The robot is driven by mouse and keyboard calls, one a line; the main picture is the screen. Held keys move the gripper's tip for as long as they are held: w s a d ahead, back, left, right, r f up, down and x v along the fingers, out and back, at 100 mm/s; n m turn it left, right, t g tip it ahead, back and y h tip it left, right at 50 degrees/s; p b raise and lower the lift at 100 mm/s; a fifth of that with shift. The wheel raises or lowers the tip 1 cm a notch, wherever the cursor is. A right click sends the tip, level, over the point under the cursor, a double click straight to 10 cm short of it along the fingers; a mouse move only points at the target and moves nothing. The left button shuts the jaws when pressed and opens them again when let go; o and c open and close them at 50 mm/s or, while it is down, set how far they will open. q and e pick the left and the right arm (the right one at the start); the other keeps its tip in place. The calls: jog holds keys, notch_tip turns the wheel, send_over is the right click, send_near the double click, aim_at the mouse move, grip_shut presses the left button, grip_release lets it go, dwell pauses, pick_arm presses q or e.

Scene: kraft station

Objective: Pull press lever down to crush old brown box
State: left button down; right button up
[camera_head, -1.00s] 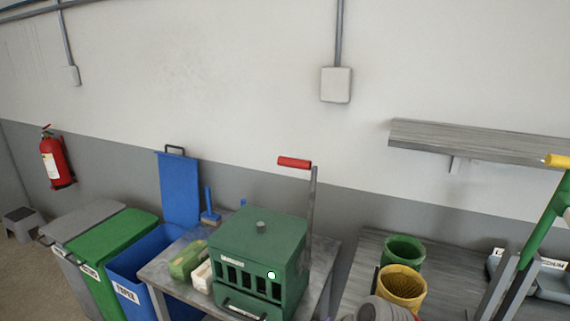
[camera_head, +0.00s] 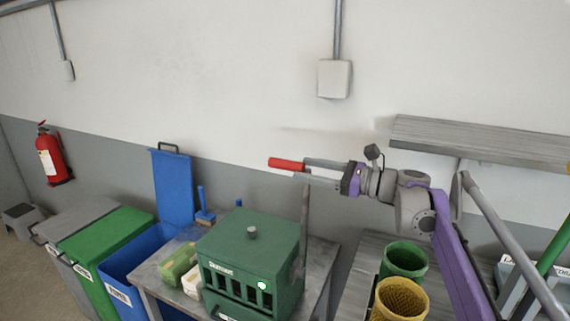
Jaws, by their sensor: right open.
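The green press (camera_head: 250,250) stands on a grey table, with dark slots in its front. Its grey lever (camera_head: 304,225) stands upright at the press's right side and ends in a red handle (camera_head: 286,164). My right gripper (camera_head: 306,170) is open, its fingers pointing left at the right end of the red handle. I cannot tell whether the fingers touch it. The old brown box is not visible; the press's inside is too dark to make out. My left gripper is not in view.
Green and yellow baskets (camera_head: 401,300) stand on the bench at right. A wall shelf (camera_head: 480,140) is behind my right arm. Blue (camera_head: 140,255), green and grey bins stand left of the press table (camera_head: 165,285). Green and pale blocks lie beside the press.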

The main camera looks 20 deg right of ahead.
aim_at(284, 165)
jog(key=x, duration=0.6)
jog(key=shift+w+a, duration=0.1)
jog(key=shift+w, duration=0.15)
jog(key=shift+f, duration=0.1)
jog(key=shift+c, duration=0.4)
grip_shut()
dwell(0.7)
